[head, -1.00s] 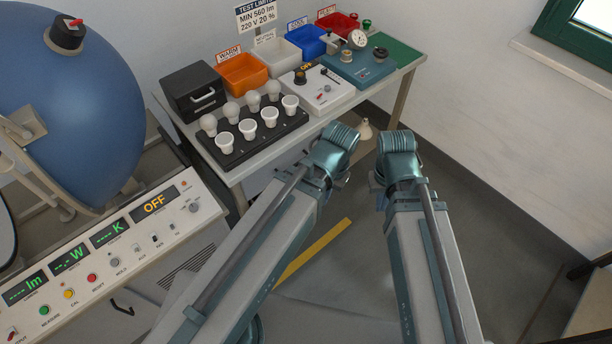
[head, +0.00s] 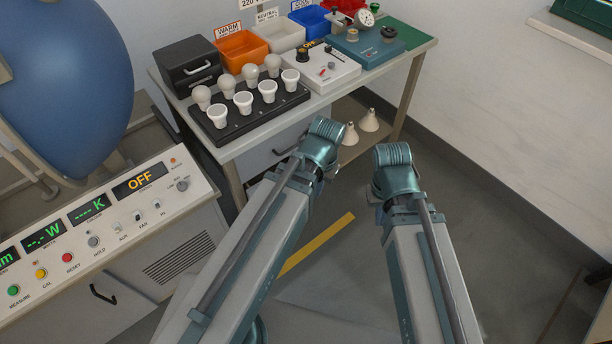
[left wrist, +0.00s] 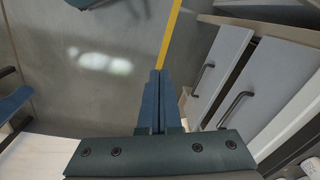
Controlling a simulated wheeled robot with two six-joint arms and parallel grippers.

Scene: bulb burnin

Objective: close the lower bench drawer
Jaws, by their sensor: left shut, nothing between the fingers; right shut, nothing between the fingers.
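The bench (head: 330,98) stands ahead with grey drawer fronts below its top. In the head view the upper drawer front (head: 268,153) shows behind my left arm, and the lower one is mostly hidden. In the left wrist view the lower drawer (left wrist: 217,68) and the upper drawer (left wrist: 272,88) each have a dark bar handle. I cannot tell how far the lower one stands out. My left gripper (left wrist: 158,76) is shut and empty, left of the lower drawer and apart from its handle. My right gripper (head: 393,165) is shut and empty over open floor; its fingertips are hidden.
A bulb rack (head: 255,118), a black box (head: 190,70), bins and instruments stand on the bench top. Two pale cone-shaped lamps (head: 369,121) sit on the low shelf. A control console (head: 110,215) stands at left. The floor (head: 480,230) at right is clear.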

